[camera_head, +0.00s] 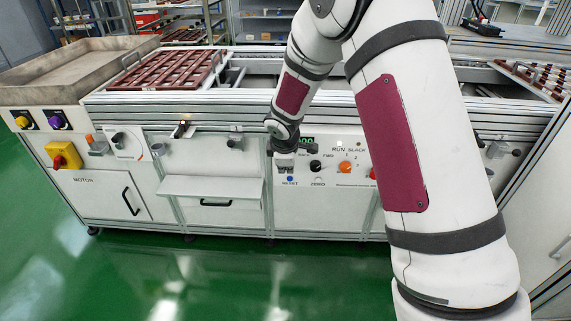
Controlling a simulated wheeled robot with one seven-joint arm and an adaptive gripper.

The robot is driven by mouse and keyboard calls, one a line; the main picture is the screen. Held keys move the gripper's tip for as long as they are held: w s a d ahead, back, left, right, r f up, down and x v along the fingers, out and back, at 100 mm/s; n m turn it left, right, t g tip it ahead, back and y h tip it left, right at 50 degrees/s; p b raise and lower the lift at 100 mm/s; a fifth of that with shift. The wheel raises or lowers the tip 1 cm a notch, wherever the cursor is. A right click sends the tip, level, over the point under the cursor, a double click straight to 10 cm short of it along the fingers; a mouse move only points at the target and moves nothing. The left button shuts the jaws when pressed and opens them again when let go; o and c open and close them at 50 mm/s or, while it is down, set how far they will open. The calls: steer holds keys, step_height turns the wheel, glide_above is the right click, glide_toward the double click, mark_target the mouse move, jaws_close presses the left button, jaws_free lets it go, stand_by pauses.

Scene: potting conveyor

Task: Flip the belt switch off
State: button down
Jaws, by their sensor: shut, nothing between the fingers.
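A white control panel (330,180) is on the front of the conveyor, right of centre. It carries a green digital display, a black knob (316,165) by a "FWD" label, an orange knob (345,167), a blue button (290,179) marked "RESET" and a white "ZERO" button. I cannot tell which control is the belt switch. My gripper (285,163) is shut and empty, at the panel's left side, left of the black knob and above the blue button. It covers part of the panel; I cannot tell whether it touches it. My arm hides the panel's right side.
A yellow box with a red knob (64,156) is at left, above a "MOTOR" label. A reddish-brown slatted tray (172,69) lies on the conveyor. A pale shelf (210,188) juts out left of the panel. The green floor in front is clear.

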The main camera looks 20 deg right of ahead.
steer(key=w, duration=0.1)
steer(key=w+d+f, duration=0.1)
steer(key=w, duration=0.1)
steer(key=w+f+b, duration=0.1)
steer(key=w, duration=0.1)
steer(key=shift+d+f, duration=0.2)
steer(key=shift+d, duration=0.15)
steer(key=shift+w, duration=0.15)
steer(key=shift+w+d+r+p, duration=0.15)
steer(key=shift+w+r+p, duration=0.05)
steer(key=shift+w+p, duration=0.25)
steer(key=shift+r, duration=0.1)
steer(key=shift+r+p, duration=0.7)
steer(key=shift+s, duration=0.1)
